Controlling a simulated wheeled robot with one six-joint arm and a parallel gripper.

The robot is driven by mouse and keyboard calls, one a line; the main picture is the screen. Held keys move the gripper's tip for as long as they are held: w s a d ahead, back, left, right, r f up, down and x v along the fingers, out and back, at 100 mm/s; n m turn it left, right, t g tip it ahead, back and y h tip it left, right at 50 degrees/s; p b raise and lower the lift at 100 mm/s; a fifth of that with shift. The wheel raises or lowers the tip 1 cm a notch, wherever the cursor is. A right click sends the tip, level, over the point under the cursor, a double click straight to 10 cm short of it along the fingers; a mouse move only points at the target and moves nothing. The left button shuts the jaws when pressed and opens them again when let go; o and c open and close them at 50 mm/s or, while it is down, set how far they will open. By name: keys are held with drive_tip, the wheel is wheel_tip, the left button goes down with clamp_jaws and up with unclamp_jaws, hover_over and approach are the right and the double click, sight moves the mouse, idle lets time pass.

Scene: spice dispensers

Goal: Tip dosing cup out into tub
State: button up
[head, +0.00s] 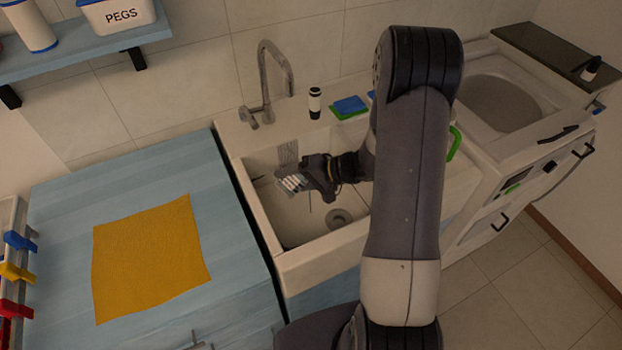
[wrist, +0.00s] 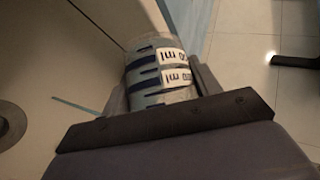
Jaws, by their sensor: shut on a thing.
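A clear dosing cup (head: 291,183) with dark and white scale marks is held by my gripper (head: 308,180) inside the white sink basin (head: 283,233), the only tub-like vessel I can make out. The gripper is shut on the cup and above the basin floor. In the wrist view the cup (wrist: 163,62) shows its "ml" marks between the two fingers (wrist: 163,86). The cup looks tilted in the head view. Its mouth and contents cannot be made out.
A faucet (head: 270,85) stands behind the basin, with a black-and-white bottle (head: 314,103) and a blue sponge (head: 350,105) nearby. The drain (head: 339,218) is in the basin floor. An orange cloth (head: 150,258) lies on the blue counter (head: 60,215) at left.

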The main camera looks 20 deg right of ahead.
drive_tip(key=shift+d+r+m+y+b, duration=0.1)
drive_tip(key=shift+r+m+y+b, duration=0.2)
drive_tip(key=shift+y+b, duration=0.3)
idle(0.5)
drive_tip(key=shift+w+d+r+m+y+p, duration=0.2)
drive_tip(key=shift+d+y+p, duration=0.15)
drive_tip(key=shift+p, duration=0.35)
drive_tip(key=shift+w+d+r+m+y+p, duration=0.1)
drive_tip(key=shift+w+d+m+y+p, duration=0.15)
drive_tip(key=shift+p, duration=0.45)
drive_tip(key=shift+d+r+m+y+p, duration=0.2)
drive_tip(key=shift+d+m+y+p, duration=0.1)
drive_tip(key=shift+m+y+p, duration=0.5)
idle(0.8)
